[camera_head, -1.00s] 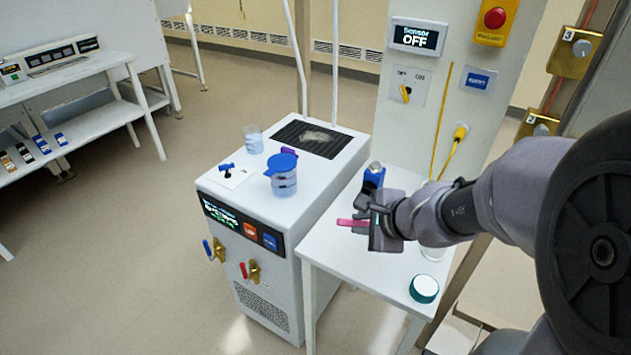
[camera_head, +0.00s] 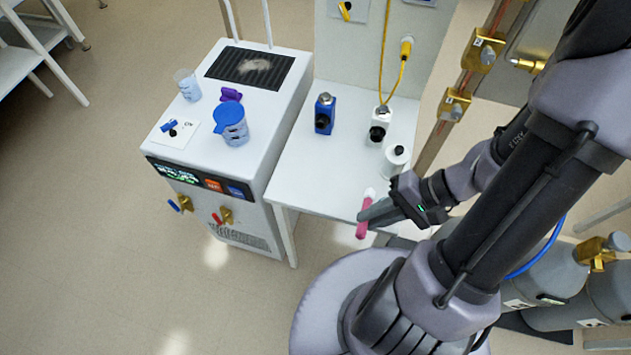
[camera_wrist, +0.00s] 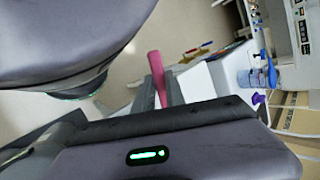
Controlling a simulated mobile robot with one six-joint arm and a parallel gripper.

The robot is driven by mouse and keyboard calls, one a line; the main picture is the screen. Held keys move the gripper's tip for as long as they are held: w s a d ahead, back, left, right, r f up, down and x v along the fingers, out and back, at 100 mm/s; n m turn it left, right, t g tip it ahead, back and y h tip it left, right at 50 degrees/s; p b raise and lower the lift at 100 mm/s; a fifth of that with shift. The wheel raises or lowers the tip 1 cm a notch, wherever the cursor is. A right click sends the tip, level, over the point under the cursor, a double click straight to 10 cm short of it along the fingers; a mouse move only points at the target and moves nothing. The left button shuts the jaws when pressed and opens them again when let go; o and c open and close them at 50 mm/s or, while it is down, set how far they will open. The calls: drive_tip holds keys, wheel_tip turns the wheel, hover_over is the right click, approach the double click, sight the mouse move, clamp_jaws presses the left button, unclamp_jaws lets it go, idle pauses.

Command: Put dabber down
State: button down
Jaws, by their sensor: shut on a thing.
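My gripper (camera_head: 368,210) is shut on the pink dabber (camera_head: 363,228), which has a pale tip at its upper end. It holds the dabber near the front edge of the white side table (camera_head: 315,175), by the table's right part. The wrist view shows the pink dabber (camera_wrist: 157,78) between the two dark fingers (camera_wrist: 160,95). I cannot tell whether the dabber touches the table.
On the table stand a blue device (camera_head: 324,115), a white device (camera_head: 379,125) and a white cylinder (camera_head: 395,160). The table's front left is clear. The chiller cabinet (camera_head: 205,150) at left carries a blue-lidded jug (camera_head: 231,124). Gas cylinders (camera_head: 570,280) stand at right.

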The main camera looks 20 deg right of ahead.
drive_tip(key=w+a+b, duration=0.1)
drive_tip(key=w+a, duration=0.1)
drive_tip(key=w, duration=0.2)
drive_tip(key=w+a+f+b, duration=0.1)
drive_tip(key=w+a, duration=0.1)
drive_tip(key=w, duration=0.3)
drive_tip(key=w+a+b, duration=0.1)
drive_tip(key=w+a, duration=0.2)
drive_tip(key=w, duration=0.1)
drive_tip(key=shift+w+f, duration=0.15)
drive_tip(key=shift+f, duration=0.25)
drive_tip(key=shift+w+a+f+b, duration=0.1)
drive_tip(key=shift+w+f+b, duration=0.05)
drive_tip(key=shift+f+b, duration=1.1)
drive_tip(key=shift+f, duration=0.6)
drive_tip(key=c, duration=1.4)
unclamp_jaws()
drive_tip(key=shift+r, duration=0.1)
